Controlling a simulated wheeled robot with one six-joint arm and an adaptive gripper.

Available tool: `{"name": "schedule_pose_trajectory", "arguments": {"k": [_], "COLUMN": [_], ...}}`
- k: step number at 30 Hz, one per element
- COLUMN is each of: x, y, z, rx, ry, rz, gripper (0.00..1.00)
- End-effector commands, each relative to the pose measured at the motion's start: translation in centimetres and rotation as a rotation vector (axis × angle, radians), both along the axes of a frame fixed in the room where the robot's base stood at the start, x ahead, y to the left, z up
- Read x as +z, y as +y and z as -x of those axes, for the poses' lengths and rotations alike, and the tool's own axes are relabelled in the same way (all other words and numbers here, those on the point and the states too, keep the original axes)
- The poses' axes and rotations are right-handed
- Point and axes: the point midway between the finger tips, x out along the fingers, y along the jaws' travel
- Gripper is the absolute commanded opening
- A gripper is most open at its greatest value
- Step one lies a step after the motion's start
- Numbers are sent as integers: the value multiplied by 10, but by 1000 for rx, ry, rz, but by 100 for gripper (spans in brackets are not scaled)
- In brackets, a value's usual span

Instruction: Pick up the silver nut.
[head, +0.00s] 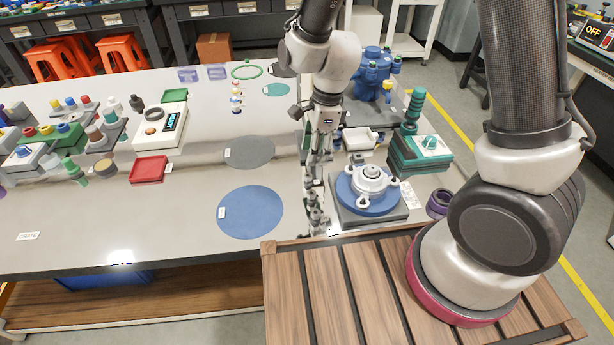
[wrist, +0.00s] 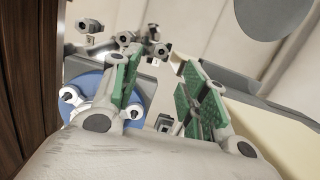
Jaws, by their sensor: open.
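Several small silver metal pieces, nuts or bolts, lie close together on the grey table. In the wrist view one piece (wrist: 160,50) shows just beyond my fingertips, and another (wrist: 165,123) shows lower down between the fingers. I cannot tell which one is the silver nut. My gripper (wrist: 160,66), with green inner pads, is open and nothing is held in it. In the head view my gripper (head: 317,172) points down, left of the blue round base, over the small metal pieces (head: 316,212), which it partly hides.
A silver flanged fitting (head: 370,180) on a blue disc stands close right of my gripper. A teal block (head: 420,152) and a purple ring (head: 439,204) are farther right. A blue mat (head: 250,212) and a grey mat (head: 250,152) lie empty to the left.

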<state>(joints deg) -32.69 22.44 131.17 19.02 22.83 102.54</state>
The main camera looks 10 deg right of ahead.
Motion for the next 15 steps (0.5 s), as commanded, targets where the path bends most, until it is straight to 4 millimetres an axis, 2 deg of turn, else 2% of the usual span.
{"name": "schedule_pose_trajectory", "arguments": {"k": [5, 15], "x": [-10, -57], "y": [1, 12], "z": [0, -1], "rx": [-49, -47], "ry": [10, 11], "rz": [2, 3], "gripper": [44, 44]}}
